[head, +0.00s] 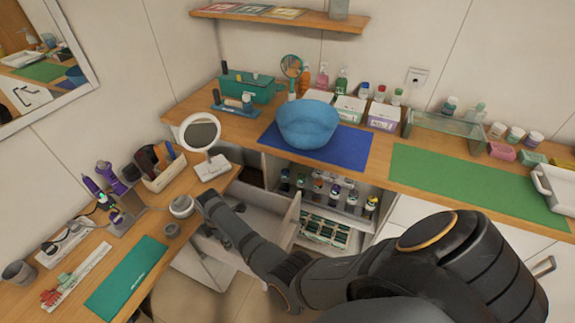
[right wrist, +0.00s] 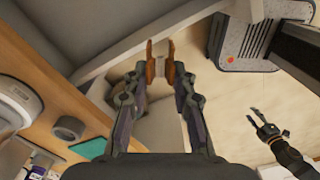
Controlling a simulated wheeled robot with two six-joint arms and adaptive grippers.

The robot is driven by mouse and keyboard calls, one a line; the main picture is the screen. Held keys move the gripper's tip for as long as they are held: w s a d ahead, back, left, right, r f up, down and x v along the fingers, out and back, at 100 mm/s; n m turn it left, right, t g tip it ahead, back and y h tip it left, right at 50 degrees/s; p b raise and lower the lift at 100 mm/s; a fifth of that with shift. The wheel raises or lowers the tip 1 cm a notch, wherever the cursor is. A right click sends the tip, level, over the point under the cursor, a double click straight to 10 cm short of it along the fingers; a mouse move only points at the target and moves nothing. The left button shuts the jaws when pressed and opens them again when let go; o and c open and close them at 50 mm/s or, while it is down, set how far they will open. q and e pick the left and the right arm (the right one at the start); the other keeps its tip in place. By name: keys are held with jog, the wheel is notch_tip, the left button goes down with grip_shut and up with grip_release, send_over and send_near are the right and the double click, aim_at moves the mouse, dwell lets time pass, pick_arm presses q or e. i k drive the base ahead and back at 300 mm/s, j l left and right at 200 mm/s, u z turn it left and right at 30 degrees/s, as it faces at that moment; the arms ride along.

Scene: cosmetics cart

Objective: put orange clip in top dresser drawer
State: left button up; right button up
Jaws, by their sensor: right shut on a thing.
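The clip is held in the air near a pale grey panel (right wrist: 95,62). In the head view my right arm reaches to the corner of the wooden desk, and the clip cannot be made out there. A pulled-out drawer (head: 291,222) stands under the counter, partly behind my arm. My left gripper (right wrist: 254,118) shows in the right wrist view, empty, with its fingers apart.
A round mirror (head: 200,134) and a small grey jar (head: 181,206) stand on the desk near my right gripper. A blue bowl (head: 307,125) sits on a blue mat (head: 352,147) on the counter. Bottles fill the open shelf below.

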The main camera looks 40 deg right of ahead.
aim_at(271, 225)
jog(key=i+z, duration=0.45)
jog(key=i+j+z, duration=0.1)
jog(key=z, duration=0.4)
jog(key=i+j, duration=0.2)
jog(key=i, duration=0.15)
